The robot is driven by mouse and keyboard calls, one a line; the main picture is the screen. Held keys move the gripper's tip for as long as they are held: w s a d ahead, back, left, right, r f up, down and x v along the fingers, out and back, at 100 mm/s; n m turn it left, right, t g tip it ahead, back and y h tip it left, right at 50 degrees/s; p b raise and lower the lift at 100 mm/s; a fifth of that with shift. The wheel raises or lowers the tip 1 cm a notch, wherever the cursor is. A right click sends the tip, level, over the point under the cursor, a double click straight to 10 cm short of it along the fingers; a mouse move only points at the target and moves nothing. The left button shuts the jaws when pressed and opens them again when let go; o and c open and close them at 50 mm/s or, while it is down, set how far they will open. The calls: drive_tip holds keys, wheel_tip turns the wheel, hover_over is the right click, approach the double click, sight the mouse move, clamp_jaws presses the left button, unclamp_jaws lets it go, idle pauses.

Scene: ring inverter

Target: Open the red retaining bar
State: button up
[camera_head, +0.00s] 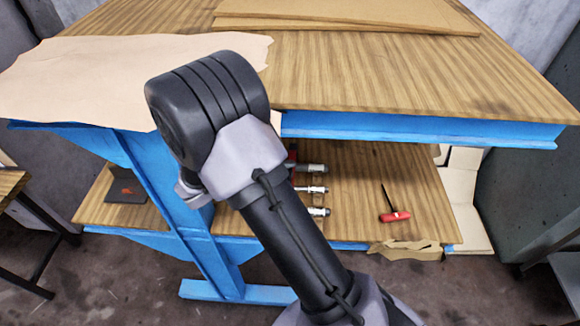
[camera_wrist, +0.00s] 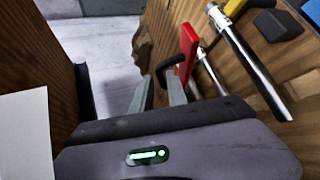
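In the wrist view a red bar (camera_wrist: 189,48) stands upright just beyond my gripper (camera_wrist: 160,82), with a dark curved piece (camera_wrist: 170,67) at its lower left. My gripper's two grey fingers are apart. The dark piece is close to the fingertips; I cannot tell whether they touch it. In the head view only a small bit of red (camera_head: 291,155) shows beside my arm, next to several silver-ended tools (camera_head: 313,189). My arm hides the gripper and the rest of the bar there.
The tools lie on the lower wooden shelf (camera_head: 425,180), under the blue-edged bench top (camera_head: 400,70). A red-handled tool (camera_head: 395,216) lies to the right. A blue leg (camera_head: 195,220) stands left of my arm. In the wrist view a silver shaft (camera_wrist: 250,62) lies right of the bar.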

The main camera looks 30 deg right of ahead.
drive_tip(key=s+a+p, duration=0.1)
drive_tip(key=a, duration=1)
drive_tip(key=shift+s+a, duration=0.15)
drive_tip(key=shift+a, duration=0.1)
